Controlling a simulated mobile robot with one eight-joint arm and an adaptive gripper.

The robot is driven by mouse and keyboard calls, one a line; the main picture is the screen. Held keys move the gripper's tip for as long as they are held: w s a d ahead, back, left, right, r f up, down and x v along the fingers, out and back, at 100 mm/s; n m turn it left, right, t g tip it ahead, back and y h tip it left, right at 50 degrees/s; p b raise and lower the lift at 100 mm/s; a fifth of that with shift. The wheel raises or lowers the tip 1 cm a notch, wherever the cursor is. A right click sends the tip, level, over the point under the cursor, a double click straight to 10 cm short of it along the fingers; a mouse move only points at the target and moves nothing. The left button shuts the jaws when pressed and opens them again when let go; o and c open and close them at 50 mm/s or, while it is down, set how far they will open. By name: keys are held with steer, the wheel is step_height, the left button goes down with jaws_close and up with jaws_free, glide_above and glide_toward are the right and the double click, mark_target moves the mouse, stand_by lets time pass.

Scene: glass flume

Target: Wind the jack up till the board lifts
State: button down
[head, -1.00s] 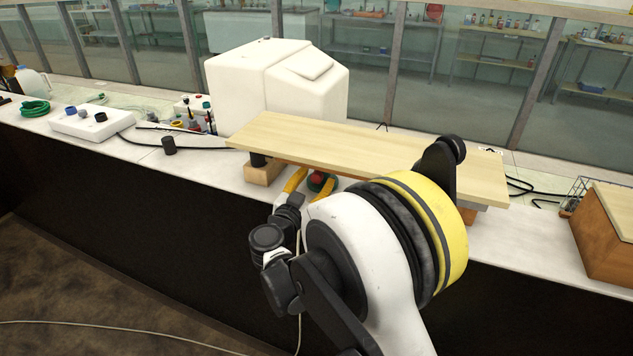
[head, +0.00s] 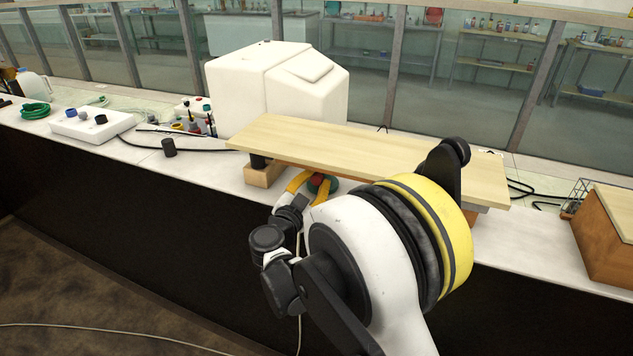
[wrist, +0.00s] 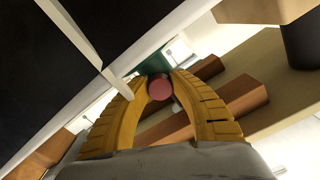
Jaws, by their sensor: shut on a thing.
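The pale wooden board (head: 370,155) lies across supports on the white counter, with a wooden block (head: 263,174) and a dark post under its left end. The jack (head: 331,187) is green with a red knob (head: 317,180), at the board's front edge. My gripper (head: 316,184) has yellow fingers and is shut on the red knob. In the wrist view the pinkish-red knob (wrist: 160,88) sits between the fingertips, with green jack body (wrist: 154,63) behind it. My arm hides the board's front right part, and most of the jack is hidden.
A big white casing (head: 270,85) stands behind the board. A wooden box (head: 605,235) stands at the right. The counter's front edge runs below my gripper.

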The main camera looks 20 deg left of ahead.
steer(key=c, duration=1.1)
jaws_free()
steer(key=s+a, duration=0.1)
steer(key=s, duration=1.1)
